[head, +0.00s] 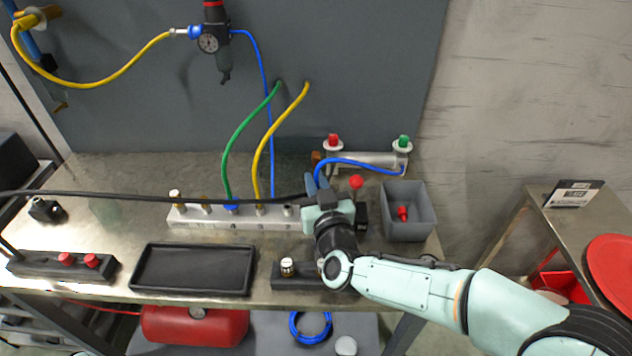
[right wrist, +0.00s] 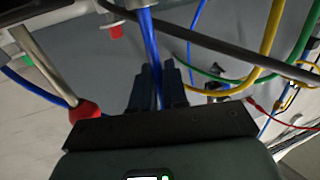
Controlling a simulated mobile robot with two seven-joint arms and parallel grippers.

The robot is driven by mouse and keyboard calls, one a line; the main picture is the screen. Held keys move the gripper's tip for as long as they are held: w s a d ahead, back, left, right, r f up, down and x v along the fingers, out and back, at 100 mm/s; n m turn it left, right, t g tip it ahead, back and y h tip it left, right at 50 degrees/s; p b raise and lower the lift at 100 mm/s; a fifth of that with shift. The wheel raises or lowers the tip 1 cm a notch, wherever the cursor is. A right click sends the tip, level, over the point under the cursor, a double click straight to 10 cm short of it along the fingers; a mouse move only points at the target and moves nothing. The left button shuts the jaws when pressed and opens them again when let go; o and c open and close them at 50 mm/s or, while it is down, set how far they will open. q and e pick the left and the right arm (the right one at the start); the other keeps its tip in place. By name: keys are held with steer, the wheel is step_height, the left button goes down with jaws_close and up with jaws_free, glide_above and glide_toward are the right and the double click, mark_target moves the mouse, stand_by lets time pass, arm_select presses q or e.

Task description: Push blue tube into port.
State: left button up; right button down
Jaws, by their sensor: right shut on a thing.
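A blue tube (head: 350,161) arcs leftward from the right end of a silver cylinder (head: 365,158) to my right gripper (head: 317,183). My right gripper is shut on this tube. In the right wrist view the blue tube (right wrist: 149,40) runs between the two dark fingers (right wrist: 158,78). The tube's free end is hidden by the gripper. A pale manifold block (head: 240,222) with a row of ports lies on the bench just left of the gripper. Its rightmost visible port (head: 288,210) shows no tube. Green and yellow tubes go into other ports. My left gripper is not in view.
A red ball knob (head: 356,182) stands close to the right of the gripper. A grey bin (head: 408,225) with a red part is farther right. A black cable (head: 150,194) crosses above the manifold. A black tray (head: 193,270) and a dark block (head: 300,276) lie in front.

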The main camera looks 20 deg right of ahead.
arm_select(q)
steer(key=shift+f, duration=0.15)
arm_select(e)
steer(key=shift+f, duration=0.2)
steer(key=c, duration=1.1)
jaws_free()
steer(key=shift+f, duration=0.1)
steer(key=shift+r, duration=0.25)
arm_select(q)
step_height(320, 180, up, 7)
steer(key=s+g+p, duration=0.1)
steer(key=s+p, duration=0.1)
steer(key=p, duration=0.6)
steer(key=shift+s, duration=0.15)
arm_select(e)
step_height(320, 180, up, 20)
